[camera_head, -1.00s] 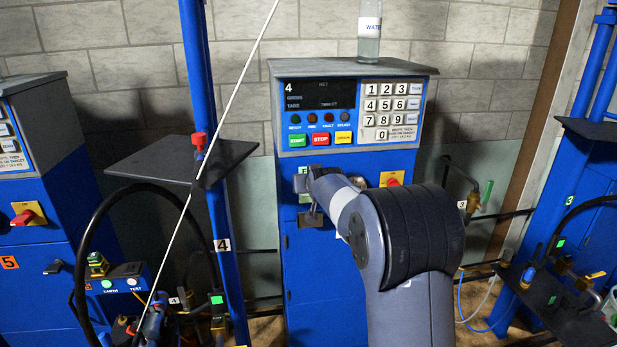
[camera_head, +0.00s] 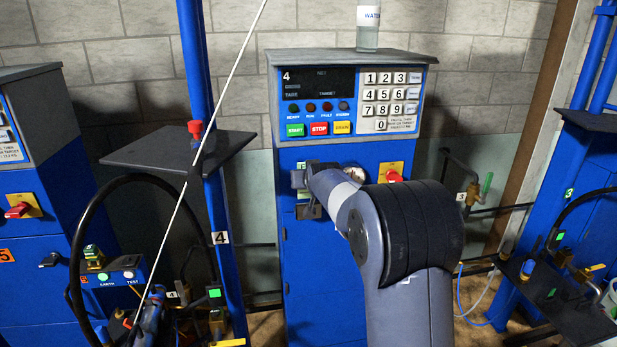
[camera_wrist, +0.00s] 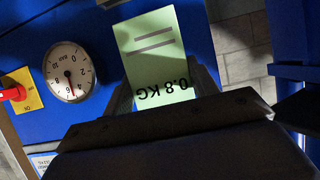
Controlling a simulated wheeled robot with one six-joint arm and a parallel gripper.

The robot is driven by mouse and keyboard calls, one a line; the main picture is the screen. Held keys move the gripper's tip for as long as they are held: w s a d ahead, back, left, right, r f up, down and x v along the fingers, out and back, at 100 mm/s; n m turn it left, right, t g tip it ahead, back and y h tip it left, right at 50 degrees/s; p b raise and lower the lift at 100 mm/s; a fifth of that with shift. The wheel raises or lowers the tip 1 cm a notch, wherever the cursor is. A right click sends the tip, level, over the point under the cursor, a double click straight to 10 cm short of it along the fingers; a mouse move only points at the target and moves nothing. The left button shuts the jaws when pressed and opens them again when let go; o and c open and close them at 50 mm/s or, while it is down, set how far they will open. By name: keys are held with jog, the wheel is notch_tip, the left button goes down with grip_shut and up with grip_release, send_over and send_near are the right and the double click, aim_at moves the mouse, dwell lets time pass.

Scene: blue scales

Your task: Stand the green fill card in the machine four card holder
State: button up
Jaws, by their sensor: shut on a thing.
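The green fill card (camera_wrist: 155,55) is held in my gripper (camera_wrist: 165,98) in the wrist view. It bears two dark lines and "0.8 KG", upside down in that view. My gripper is shut on the card's lower part, and the card sticks out toward the blue front of machine four. In the head view my gripper (camera_head: 305,183) is in front of machine four (camera_head: 350,150), below its buttons, with small bits of green by it. I cannot make out the card holder; my gripper and arm cover part of that front.
A round pressure gauge (camera_wrist: 69,72) and a red switch on a yellow plate (camera_wrist: 13,93) are beside the card in the wrist view. In the head view a blue post (camera_head: 203,100) with a dark shelf (camera_head: 165,150) stands left of machine four. A bottle (camera_head: 368,28) stands on its top.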

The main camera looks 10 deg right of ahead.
aim_at(309, 197)
jog(key=shift+f+b, duration=1.85)
jog(key=shift+f, duration=0.4)
jog(key=shift+f+b, duration=0.85)
jog(key=shift+f, duration=0.05)
jog(key=o, duration=1)
jog(key=shift+o, duration=0.2)
jog(key=b+v, duration=0.2)
jog(key=v, duration=0.9)
jog(key=shift+w, duration=0.1)
